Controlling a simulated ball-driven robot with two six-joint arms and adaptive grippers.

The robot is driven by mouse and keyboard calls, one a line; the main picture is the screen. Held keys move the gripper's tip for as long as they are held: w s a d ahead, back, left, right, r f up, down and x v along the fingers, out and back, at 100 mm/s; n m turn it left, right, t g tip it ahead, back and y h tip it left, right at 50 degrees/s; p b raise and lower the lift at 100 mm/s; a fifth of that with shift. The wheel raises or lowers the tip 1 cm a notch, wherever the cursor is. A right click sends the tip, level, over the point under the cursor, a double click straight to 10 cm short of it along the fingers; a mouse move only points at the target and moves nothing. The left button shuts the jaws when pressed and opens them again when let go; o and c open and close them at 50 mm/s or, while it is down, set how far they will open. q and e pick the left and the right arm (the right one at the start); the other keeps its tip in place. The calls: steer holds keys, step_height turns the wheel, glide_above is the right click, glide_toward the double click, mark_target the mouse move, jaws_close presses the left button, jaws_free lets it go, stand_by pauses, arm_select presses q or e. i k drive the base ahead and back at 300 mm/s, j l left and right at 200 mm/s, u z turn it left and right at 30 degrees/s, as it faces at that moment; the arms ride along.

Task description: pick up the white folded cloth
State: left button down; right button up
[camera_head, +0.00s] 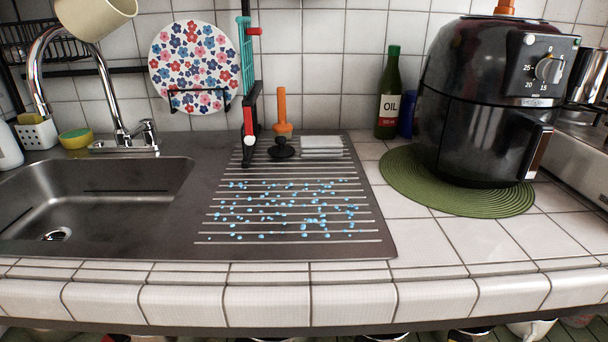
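The white folded cloth (322,147) lies flat at the back of the ribbed drainboard (222,221), near the tiled wall. It looks light grey-white, with layered folds along its front edge. An orange-handled plunger (282,118) with a black cup stands just to its left, close beside it. Neither of my grippers shows in the head view, so nothing is seen touching the cloth.
Blue droplets (313,222) cover the drainboard's middle. A steel sink (95,205) and faucet lie left. A green oil bottle (387,95) stands right of the cloth. A black air fryer (490,100) sits on a green mat (405,180). Tiles in front of the fryer are clear.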

mark_target(310, 146)
steer(key=j+u, duration=0.35)
steer(key=i+j+u, duration=0.1)
steer(key=j+u, duration=0.25)
steer(key=j, duration=0.05)
